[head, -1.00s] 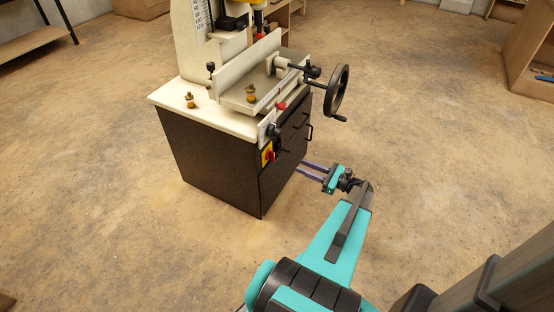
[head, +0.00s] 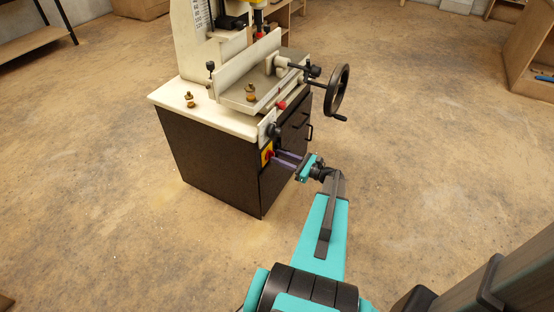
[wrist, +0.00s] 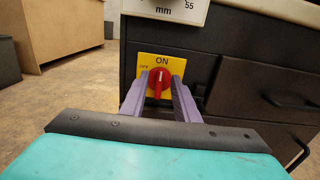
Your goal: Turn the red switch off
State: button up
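The red switch (wrist: 158,80) is a rotary knob on a yellow plate (wrist: 180,66), with ON printed above it and OFF at its left. Its grip stands about upright, in line with ON. In the head view the switch (head: 269,155) is on the front of the machine's dark cabinet. My gripper (wrist: 161,84) has its purple fingers apart, one at each side of the knob, with the tips near the plate. The fingers look open; whether either touches the knob I cannot tell. In the head view my gripper (head: 276,158) reaches the cabinet from the right.
The dark cabinet (head: 205,160) carries a cream machine top with a black handwheel (head: 337,90) at its right. Drawers with black handles (wrist: 288,104) are right of the switch. A wooden cabinet (wrist: 62,36) stands further back. The floor around is open.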

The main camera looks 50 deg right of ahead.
jog(key=shift+w+a, duration=0.15)
jog(key=shift+w, duration=0.3)
